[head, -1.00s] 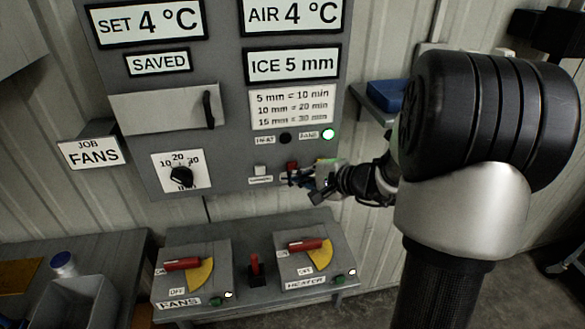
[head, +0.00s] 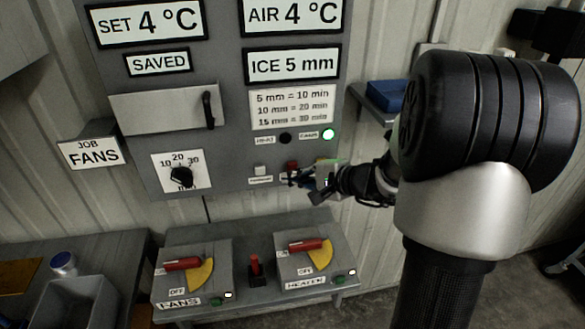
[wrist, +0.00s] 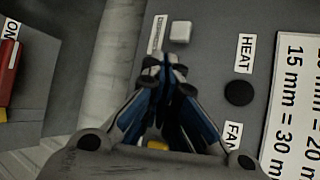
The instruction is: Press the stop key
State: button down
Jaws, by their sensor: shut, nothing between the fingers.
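A red key (head: 292,165) sits on the lower right of the grey control panel (head: 225,185); its label is mostly hidden by my gripper, so I cannot read whether it says stop. My gripper (head: 290,178) is shut and empty, its tips close to the panel just below the red key. I cannot tell whether they touch. In the wrist view my gripper (wrist: 166,62) covers the red key. A white key (head: 260,170) is left of it, and also shows in the wrist view (wrist: 181,32). Part of something yellow (wrist: 157,145) shows between the fingers.
Above the keys are a dark HEAT lamp (head: 285,138) and a lit green FANS lamp (head: 328,134). A dial (head: 181,176) is at left.

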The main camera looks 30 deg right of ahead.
jog(key=shift+w, duration=0.1)
jog(key=shift+w+d+b, duration=0.1)
jog(key=shift+w+b, duration=0.25)
jog(key=shift+w+d, duration=0.2)
jog(key=shift+w, duration=0.3)
dwell(0.8)
dwell(0.3)
jog(key=shift+s+a+b, duration=0.3)
jog(key=shift+s+b, duration=0.35)
jog(key=shift+s, duration=0.3)
jog(key=s+b, duration=0.1)
jog(key=s, duration=0.1)
jog(key=s+a, duration=0.1)
jog(key=s, duration=0.1)
jog(key=shift+s+a+b, duration=0.2)
jog(key=shift+s+b, duration=0.2)
dwell(0.4)
